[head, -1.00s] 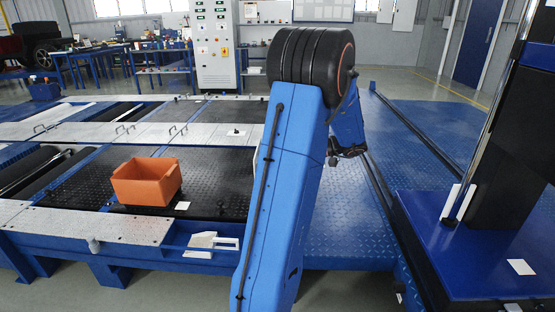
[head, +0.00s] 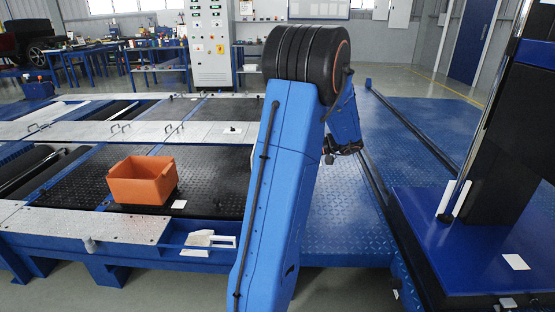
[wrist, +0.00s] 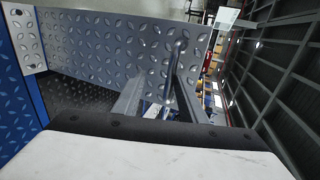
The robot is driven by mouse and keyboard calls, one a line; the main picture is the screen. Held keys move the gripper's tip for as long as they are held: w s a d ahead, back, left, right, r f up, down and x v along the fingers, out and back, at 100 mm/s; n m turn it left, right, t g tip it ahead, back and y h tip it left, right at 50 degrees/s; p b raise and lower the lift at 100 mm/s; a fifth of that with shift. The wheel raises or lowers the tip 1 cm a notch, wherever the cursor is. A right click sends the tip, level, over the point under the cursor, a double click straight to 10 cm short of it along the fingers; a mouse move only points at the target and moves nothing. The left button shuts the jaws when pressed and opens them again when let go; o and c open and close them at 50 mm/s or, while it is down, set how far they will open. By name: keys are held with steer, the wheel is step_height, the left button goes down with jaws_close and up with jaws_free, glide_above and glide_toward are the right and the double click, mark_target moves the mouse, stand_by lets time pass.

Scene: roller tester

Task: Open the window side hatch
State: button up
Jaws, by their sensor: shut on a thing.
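In the wrist view, my gripper (wrist: 158,85) has its two grey fingers by a shiny bar handle (wrist: 179,47), and is shut on it. The handle stands on a grey diamond-plate panel (wrist: 110,45), which looks like the hatch. The panel fills the upper middle of the wrist view. A dark textured area (wrist: 85,92) shows below it; I cannot tell how far the panel is raised.
An orange bin (head: 142,182) stands on the black plate left of my arm. Silver plates with handles (head: 90,130) run across the tester. Blue diamond-plate floor (head: 410,130) lies right of my arm. A blue-based machine (head: 455,235) stands close at right.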

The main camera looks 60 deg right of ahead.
steer(key=v, duration=1.7)
steer(key=shift+s, duration=0.2)
